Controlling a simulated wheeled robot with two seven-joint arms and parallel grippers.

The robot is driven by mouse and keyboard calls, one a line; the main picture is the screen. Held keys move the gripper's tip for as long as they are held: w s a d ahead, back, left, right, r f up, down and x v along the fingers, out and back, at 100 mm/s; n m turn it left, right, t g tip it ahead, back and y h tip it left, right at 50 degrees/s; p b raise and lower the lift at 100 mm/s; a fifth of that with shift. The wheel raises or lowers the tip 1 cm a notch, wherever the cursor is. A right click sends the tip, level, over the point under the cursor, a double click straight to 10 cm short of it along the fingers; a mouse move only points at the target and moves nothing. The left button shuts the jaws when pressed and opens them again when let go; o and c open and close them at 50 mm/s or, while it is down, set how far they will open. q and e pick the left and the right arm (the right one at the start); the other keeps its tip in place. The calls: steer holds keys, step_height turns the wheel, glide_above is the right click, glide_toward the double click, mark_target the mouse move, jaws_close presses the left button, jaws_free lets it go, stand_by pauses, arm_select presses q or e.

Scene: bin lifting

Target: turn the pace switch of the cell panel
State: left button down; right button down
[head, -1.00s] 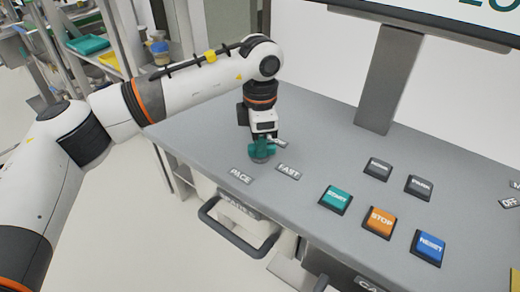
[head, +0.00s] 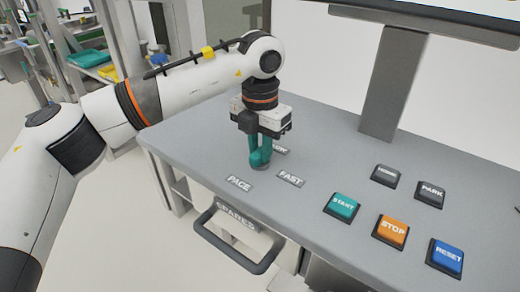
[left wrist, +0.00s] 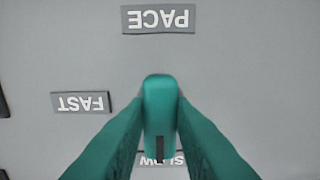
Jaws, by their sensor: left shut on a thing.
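The pace switch (left wrist: 160,100) is a teal knob with a long raised grip, seen from above in the left wrist view. A dark stripe marks its end beside the SLOW label (left wrist: 175,159), which is partly covered. My left gripper (head: 260,158) points down onto the panel, its teal fingers shut on the knob from both sides. In the head view the fingers mostly hide the knob. The PACE label (head: 240,184) lies in front of it and the FAST label (head: 291,179) to its front right. My right gripper is not in view.
On the grey panel top (head: 330,145) to the right are START (head: 342,206), STOP (head: 390,231), RESET (head: 445,257), HOME (head: 386,175) and PARK (head: 430,193) buttons. A monitor post (head: 394,85) stands behind. A SPARES drawer handle (head: 235,250) sticks out below the front edge.

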mark_target(260, 151)
arm_select(q)
steer(key=shift+r, duration=0.15)
stand_by(0.4)
steer(key=c, duration=1.2)
jaws_free()
steer(key=shift+c, duration=0.2)
step_height(260, 151, up, 12)
steer(key=shift+b, duration=0.35)
